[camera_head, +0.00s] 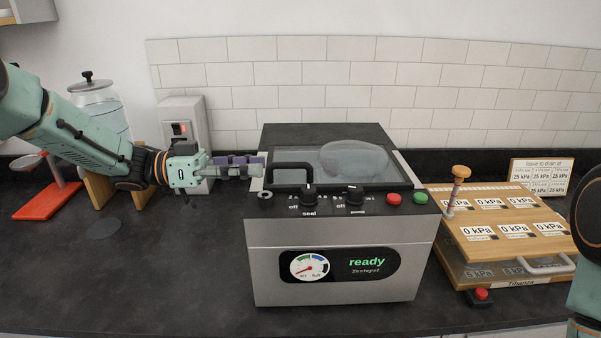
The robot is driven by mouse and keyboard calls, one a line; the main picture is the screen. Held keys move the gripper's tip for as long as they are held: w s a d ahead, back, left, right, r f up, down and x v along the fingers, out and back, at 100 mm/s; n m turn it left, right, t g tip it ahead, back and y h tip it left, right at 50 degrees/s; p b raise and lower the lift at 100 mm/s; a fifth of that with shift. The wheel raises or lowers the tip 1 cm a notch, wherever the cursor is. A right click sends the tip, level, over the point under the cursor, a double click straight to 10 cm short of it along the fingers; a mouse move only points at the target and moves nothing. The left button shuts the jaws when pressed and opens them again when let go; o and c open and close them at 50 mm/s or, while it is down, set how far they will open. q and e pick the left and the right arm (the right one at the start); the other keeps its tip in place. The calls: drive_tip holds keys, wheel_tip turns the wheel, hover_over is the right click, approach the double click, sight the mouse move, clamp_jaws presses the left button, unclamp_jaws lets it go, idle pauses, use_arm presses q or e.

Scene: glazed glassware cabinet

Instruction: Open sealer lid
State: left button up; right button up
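The sealer (335,262) is a grey box with a "ready" display, a gauge, two black knobs and a red and a green button. Its lid (385,160) is a dark-framed clear pane lying flat on top, with a black bar handle (290,166) at its left front. A rounded clear shape shows through or on the pane. My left gripper (258,169) is level with the handle, just left of the lid's front left corner, fingers pointing right. Its fingers look close together, but whether they touch the handle is unclear. My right gripper is out of view; only part of my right arm shows.
A wooden rack with kPa labels (505,222) stands right of the sealer, with a small red button (481,295) at its front. The counter front left is clear.

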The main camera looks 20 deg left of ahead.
sight(278, 167)
use_arm(q)
drive_tip(key=x, duration=0.7)
drive_tip(key=shift+w+d+f, duration=0.1)
drive_tip(key=shift+w+d, duration=0.1)
drive_tip(key=shift+d, duration=0.15)
drive_tip(key=shift+w, duration=0.15)
drive_tip(key=shift+w+a+f, duration=0.15)
drive_tip(key=shift+a, duration=0.15)
drive_tip(key=shift+s, duration=0.2)
drive_tip(key=shift+c, duration=1.3)
drive_tip(key=shift+s+d, duration=0.1)
drive_tip(key=shift+d, duration=0.15)
drive_tip(key=c, duration=0.3)
drive_tip(key=shift+w+a, duration=0.1)
drive_tip(key=shift+w, duration=0.15)
clamp_jaws()
drive_tip(key=shift+s, duration=0.1)
